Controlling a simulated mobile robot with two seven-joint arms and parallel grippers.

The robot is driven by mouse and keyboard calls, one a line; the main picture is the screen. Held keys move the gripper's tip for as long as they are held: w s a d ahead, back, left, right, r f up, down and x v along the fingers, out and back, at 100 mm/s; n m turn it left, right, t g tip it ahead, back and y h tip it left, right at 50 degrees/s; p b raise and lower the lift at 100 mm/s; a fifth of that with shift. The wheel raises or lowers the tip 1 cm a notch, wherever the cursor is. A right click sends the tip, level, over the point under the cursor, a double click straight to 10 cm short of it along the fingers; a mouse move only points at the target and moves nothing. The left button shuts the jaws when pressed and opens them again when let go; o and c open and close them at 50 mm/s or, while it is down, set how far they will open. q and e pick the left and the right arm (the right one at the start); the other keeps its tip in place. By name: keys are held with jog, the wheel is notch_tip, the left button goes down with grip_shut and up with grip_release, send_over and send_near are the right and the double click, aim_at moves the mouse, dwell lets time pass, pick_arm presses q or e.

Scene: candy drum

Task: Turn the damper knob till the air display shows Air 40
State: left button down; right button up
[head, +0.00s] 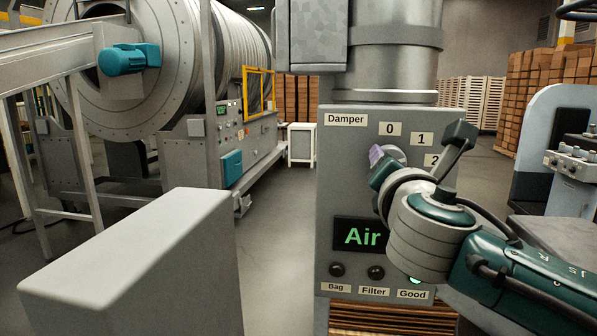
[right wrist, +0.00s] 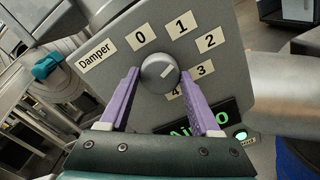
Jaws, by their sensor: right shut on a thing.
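The damper knob (right wrist: 160,73) is round and grey on the front of a grey control panel (head: 350,190). In the right wrist view the purple fingers of my right gripper (right wrist: 162,88) stand on either side of it, shut on it. The knob's pale mark points roughly toward the 2. In the head view my right gripper (head: 380,160) reaches the panel and its arm hides most of the knob. The air display (head: 362,235) shows green "Air" there, its number hidden by my arm. In the right wrist view a finger partly covers the display (right wrist: 212,117); a final 0 shows. My left gripper is not seen.
Below the display are lamps labelled Bag, Filter and Good; the Good lamp (right wrist: 241,135) glows green. A grey block (head: 130,265) stands at front left. A large drum machine (head: 170,60) is behind. The floor between block and panel is clear.

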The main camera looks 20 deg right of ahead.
jog(key=shift+m+b, duration=0.95)
jog(key=shift+m, duration=0.95)
jog(key=o, duration=1.4)
jog(key=b+v, duration=0.2)
jog(key=v, duration=0.8)
jog(key=shift+b, duration=0.35)
